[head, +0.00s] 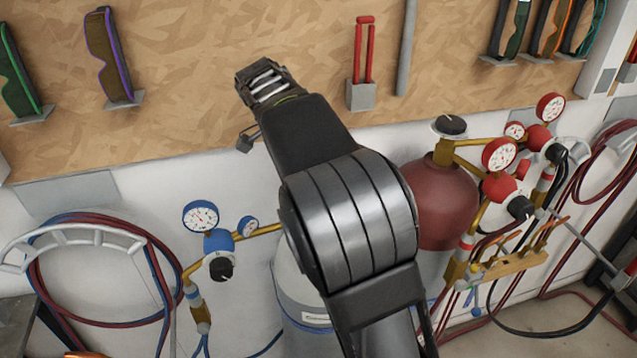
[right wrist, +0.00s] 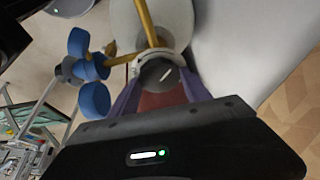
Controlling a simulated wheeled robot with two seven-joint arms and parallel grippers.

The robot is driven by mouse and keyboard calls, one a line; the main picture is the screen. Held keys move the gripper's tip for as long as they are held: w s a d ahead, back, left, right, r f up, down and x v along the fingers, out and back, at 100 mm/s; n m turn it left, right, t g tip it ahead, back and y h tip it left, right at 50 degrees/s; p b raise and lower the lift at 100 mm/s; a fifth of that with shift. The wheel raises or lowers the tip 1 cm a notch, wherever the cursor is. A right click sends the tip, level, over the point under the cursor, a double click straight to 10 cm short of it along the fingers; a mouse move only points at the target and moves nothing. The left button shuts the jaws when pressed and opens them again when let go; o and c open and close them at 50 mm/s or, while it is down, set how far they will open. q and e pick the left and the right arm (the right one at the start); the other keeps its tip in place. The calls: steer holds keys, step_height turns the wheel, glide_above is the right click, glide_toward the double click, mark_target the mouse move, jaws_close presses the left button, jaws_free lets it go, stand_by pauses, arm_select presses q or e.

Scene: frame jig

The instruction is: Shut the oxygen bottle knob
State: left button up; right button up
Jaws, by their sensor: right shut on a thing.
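The oxygen bottle (head: 293,300) is the pale grey cylinder with blue gauges, standing against the wall. In the head view my right arm covers its top, and its knob is hidden. In the right wrist view the bottle (right wrist: 180,18) shows at the top, with a brass valve stem. The dark round knob (right wrist: 156,76) with a white mark sits between the two purplish fingers of my right gripper (right wrist: 163,90), which is shut on it. In the head view the right gripper's fingers are hidden behind the arm. My left gripper is not in view.
A blue regulator (head: 219,243) with gauges sticks out left of the oxygen bottle. A dark red bottle (head: 440,205) with a black knob (head: 451,125) and red gauges (head: 499,155) stands right of my arm. Coiled hoses (head: 90,317) hang at left. Goggles (head: 108,58) hang on the board.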

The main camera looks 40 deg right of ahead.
steer(key=shift+w+m, duration=0.15)
steer(key=shift+m, duration=0.25)
steer(key=o, duration=1.4)
